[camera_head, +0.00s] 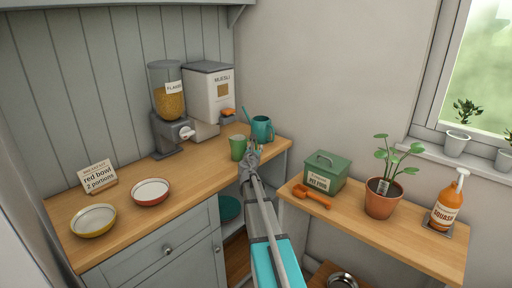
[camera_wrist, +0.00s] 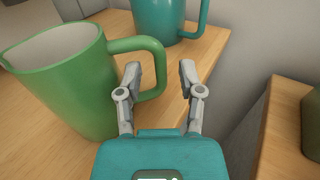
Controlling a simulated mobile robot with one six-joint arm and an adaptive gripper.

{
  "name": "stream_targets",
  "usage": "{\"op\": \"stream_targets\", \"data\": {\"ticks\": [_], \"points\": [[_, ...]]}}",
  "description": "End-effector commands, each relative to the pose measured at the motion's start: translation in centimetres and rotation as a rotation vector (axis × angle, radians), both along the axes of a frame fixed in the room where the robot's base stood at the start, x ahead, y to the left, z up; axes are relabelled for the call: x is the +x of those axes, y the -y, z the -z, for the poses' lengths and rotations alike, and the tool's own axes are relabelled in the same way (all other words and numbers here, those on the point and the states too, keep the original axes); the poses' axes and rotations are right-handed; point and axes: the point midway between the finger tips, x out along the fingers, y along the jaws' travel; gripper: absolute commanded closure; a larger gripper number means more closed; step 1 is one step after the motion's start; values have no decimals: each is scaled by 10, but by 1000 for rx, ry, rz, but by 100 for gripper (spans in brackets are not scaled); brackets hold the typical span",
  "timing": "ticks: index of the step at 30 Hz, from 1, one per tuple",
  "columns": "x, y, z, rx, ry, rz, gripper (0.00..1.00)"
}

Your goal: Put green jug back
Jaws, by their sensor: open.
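The green jug (camera_head: 238,147) stands upright on the wooden worktop near its right end. In the wrist view the green jug (camera_wrist: 67,85) is at the left, with its handle pointing right towards my gripper (camera_wrist: 160,78). My gripper is open, and its left finger is close to the handle; I cannot tell whether they touch. In the head view my gripper (camera_head: 252,154) is just right of the jug, and the arm partly hides the worktop edge.
A teal jug (camera_head: 262,128) stands just behind, also in the wrist view (camera_wrist: 168,18). Flakes (camera_head: 168,98) and muesli (camera_head: 210,95) dispensers stand at the back. Two bowls, yellow (camera_head: 93,220) and red (camera_head: 151,191), are at left. A lower shelf at right holds a green box (camera_head: 327,172) and potted plant (camera_head: 383,201).

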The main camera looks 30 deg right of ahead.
Motion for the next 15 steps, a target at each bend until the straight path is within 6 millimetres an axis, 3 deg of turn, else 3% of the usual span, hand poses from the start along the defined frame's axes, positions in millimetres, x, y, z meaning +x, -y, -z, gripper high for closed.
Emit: {"op": "stream_targets", "data": {"ticks": [15], "points": [[-63, -56, -2, 0, 0, 0, 51]]}}
